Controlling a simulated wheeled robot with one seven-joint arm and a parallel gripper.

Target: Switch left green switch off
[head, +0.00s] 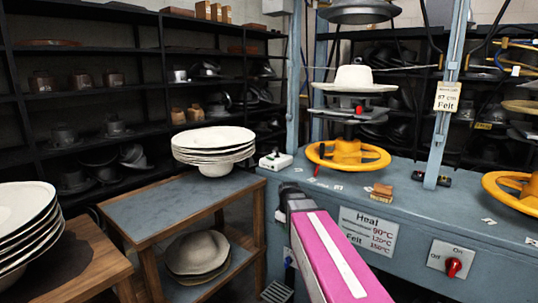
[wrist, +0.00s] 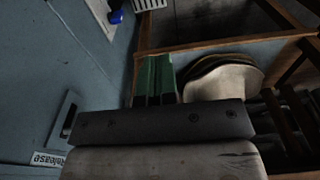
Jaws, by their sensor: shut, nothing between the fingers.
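My gripper (wrist: 154,62) shows in the wrist view as two green fingers close together, shut and empty. Its tips are in front of the wooden table beside the blue-grey press bench, touching nothing that I can make out. A blue knob (wrist: 116,17) on the bench front shows in the wrist view.
The blue-grey bench (head: 410,205) carries yellow handwheels (head: 347,155). A red On/Off knob (head: 454,267) is on its front. A wooden table (head: 165,212) with stacked pale hats (head: 213,146) stands close left of the bench. A "Release" label (wrist: 48,158) shows in the wrist view.

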